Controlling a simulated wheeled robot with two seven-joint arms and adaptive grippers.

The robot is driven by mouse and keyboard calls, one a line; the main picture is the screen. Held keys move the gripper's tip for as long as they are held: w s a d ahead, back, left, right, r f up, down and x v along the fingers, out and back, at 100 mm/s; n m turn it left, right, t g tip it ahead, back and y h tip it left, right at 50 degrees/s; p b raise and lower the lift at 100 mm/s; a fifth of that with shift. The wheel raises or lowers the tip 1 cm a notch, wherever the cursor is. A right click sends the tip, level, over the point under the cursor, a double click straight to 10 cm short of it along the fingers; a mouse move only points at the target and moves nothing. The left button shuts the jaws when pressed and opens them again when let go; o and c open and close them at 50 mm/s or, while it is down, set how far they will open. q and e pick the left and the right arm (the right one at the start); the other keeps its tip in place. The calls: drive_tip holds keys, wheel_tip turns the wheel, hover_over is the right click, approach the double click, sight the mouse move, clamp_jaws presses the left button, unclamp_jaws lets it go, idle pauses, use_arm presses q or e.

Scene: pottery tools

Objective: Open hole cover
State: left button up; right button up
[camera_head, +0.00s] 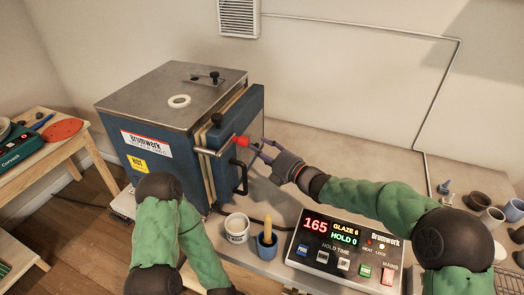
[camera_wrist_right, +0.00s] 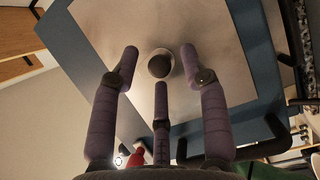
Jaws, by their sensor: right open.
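The blue kiln (camera_head: 165,150) stands on the bench, with a steel top. In the right wrist view its pale panel (camera_wrist_right: 205,35) has a blue frame. A small round dark plug (camera_wrist_right: 160,65) with a lighter rim sits on that panel; it looks like the hole cover. My right gripper (camera_head: 259,150) is beside the kiln's right side, by the red knob (camera_head: 241,140). In the right wrist view my right gripper (camera_wrist_right: 160,65) is open, its fingers spread around the plug without visible contact. The plug is hidden in the head view. My left gripper is out of view.
A black handle (camera_head: 240,178) stands out from the kiln near my right gripper. A white cup (camera_head: 237,229), a blue holder (camera_head: 267,246) and a control box (camera_head: 342,245) stand in front. A white ring (camera_head: 179,101) lies on the kiln top. Several pots stand at right.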

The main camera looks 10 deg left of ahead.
clamp_jaws()
drive_tip(key=shift+r, duration=0.1)
drive_tip(key=shift+s+r+m+p, duration=0.15)
drive_tip(key=shift+m+p, duration=0.35)
drive_tip(key=shift+p, duration=0.55)
drive_tip(key=shift+s+a+r+m+g+h+p, duration=0.1)
drive_tip(key=shift+s+r+m+g+h+p, duration=0.3)
drive_tip(key=shift+m+g+p, duration=2.95)
drive_tip(key=shift+s+r+m+t+h+p, duration=0.2)
drive_tip(key=shift+r+m+t+p, duration=0.6)
drive_tip(key=shift+p, duration=6)
drive_tip(key=shift+s+a+r+m+g+h+p, duration=0.2)
drive_tip(key=shift+m+g+p, duration=1.15)
drive_tip(key=shift+p, duration=3.75)
drive_tip(key=shift+d+m+t, duration=0.15)
drive_tip(key=shift+m+t, duration=0.25)
